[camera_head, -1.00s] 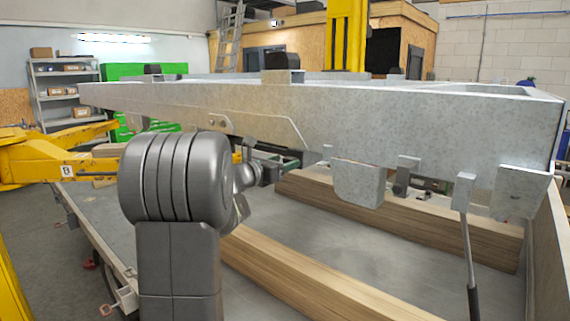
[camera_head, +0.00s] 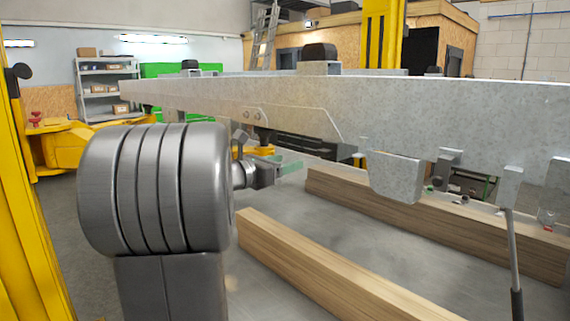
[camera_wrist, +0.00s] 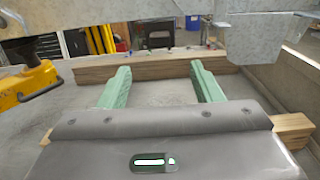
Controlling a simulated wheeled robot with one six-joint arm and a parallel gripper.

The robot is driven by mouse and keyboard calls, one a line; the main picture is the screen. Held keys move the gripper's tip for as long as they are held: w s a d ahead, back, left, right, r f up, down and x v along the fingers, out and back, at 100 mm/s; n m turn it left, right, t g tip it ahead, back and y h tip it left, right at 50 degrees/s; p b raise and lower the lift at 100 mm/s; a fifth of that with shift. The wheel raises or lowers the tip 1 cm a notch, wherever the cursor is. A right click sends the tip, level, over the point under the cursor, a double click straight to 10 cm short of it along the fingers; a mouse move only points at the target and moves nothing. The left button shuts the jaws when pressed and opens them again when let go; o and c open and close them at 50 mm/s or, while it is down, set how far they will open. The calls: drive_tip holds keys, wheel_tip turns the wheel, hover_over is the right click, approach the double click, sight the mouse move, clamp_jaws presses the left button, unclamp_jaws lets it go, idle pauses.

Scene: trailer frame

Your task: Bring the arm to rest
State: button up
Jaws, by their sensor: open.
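My gripper (camera_wrist: 162,88) shows in the wrist view with its two green fingers spread wide apart and nothing between them. In the head view my gripper (camera_head: 288,166) is seen from the side, small and partly hidden behind my grey arm. It is below the galvanised trailer frame (camera_head: 440,108), apart from it as far as I can tell, and above the near wooden beam (camera_head: 310,268).
A second wooden beam (camera_head: 440,222) lies farther back; it crosses behind the fingers in the wrist view (camera_wrist: 150,68). A metal bracket (camera_head: 395,176) hangs from the frame. A yellow lift post (camera_head: 32,210) stands at the left. Grey floor lies open between the beams.

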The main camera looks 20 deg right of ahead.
sight(321, 152)
drive_tip(key=shift+d, duration=0.15)
drive_tip(key=p+x, duration=0.3)
drive_tip(key=x, duration=1)
drive_tip(key=shift+w+d+p, duration=0.2)
drive_tip(key=shift+p, duration=0.2)
drive_tip(key=shift+s+a, duration=0.1)
drive_tip(key=shift+a, duration=0.15)
